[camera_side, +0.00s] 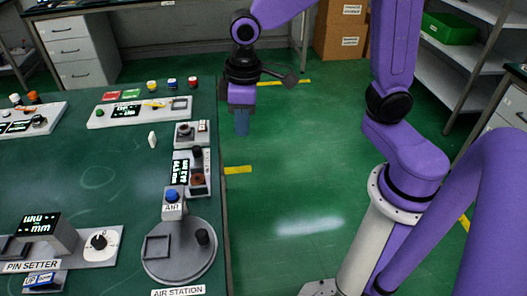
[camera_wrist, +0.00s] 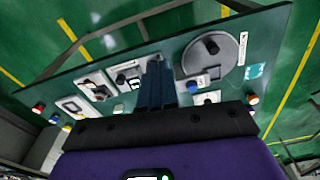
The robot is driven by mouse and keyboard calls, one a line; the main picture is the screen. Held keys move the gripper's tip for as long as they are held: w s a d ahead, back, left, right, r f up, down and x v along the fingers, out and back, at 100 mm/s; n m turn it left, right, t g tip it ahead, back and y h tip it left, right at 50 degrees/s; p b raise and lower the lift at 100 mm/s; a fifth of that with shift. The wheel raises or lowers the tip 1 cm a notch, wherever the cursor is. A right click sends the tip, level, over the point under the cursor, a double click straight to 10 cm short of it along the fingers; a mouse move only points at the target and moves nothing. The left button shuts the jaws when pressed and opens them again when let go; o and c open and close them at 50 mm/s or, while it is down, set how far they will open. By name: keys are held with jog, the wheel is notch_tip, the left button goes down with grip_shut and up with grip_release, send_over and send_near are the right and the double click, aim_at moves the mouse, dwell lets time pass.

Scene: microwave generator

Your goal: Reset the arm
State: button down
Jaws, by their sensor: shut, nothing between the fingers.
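My purple arm holds my gripper (camera_side: 242,122) up beside the right edge of the green-topped table (camera_side: 110,190), pointing down. In the side view its blue fingers are together with nothing in them. In the wrist view the gripper (camera_wrist: 155,70) shows as two dark blue fingers side by side, closed, with table devices beyond them. It touches nothing that I can see.
The round grey air station (camera_side: 180,252) with its blue button (camera_side: 172,195) stands at the table's right edge. The pin setter (camera_side: 65,245) is front left. A long panel (camera_side: 140,111) lies at the back. Green floor right of the table is clear up to my base.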

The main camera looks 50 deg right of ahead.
jog(key=s+d+n, duration=0.2)
jog(key=s+d, duration=0.1)
jog(key=s, duration=0.6)
jog(key=s+d+n, duration=0.3)
jog(key=s+d, duration=0.1)
jog(key=s, duration=0.4)
jog(key=shift+s+d+f, duration=0.2)
jog(key=shift+s+f, duration=0.1)
jog(key=shift+s, duration=0.05)
